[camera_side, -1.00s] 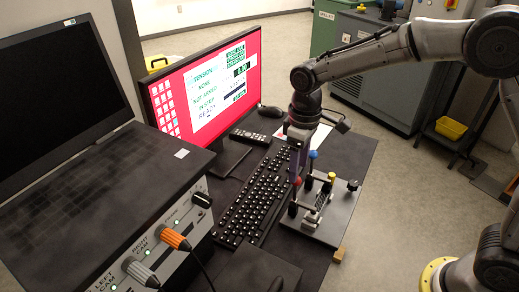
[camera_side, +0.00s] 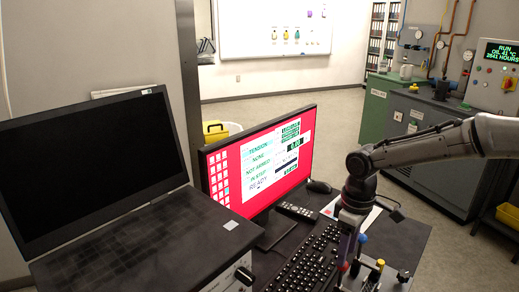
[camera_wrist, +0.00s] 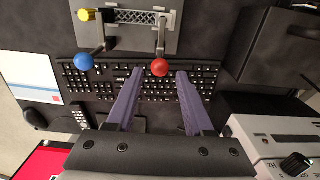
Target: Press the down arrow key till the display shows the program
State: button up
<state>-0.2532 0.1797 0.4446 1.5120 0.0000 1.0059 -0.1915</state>
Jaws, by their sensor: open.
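The display is a monitor (camera_side: 262,165) in the side view with a red screen and a white panel. Its panel reads TENSION, NONE, NOT ARMED, IN STEP and READY, with a 0.00 box. The black keyboard (camera_side: 303,262) lies in front of it and also shows in the wrist view (camera_wrist: 210,80). My gripper (camera_wrist: 160,72) has its two purple fingers apart over the keyboard, with nothing between them. In the side view my gripper (camera_side: 347,250) points down at the keyboard's right side. I cannot make out the down arrow key or whether a finger touches any key.
A remote (camera_side: 297,211), mouse (camera_side: 319,187) and laptop (camera_side: 100,170) stand nearby.

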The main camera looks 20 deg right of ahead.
grip_shut()
dwell(1.4)
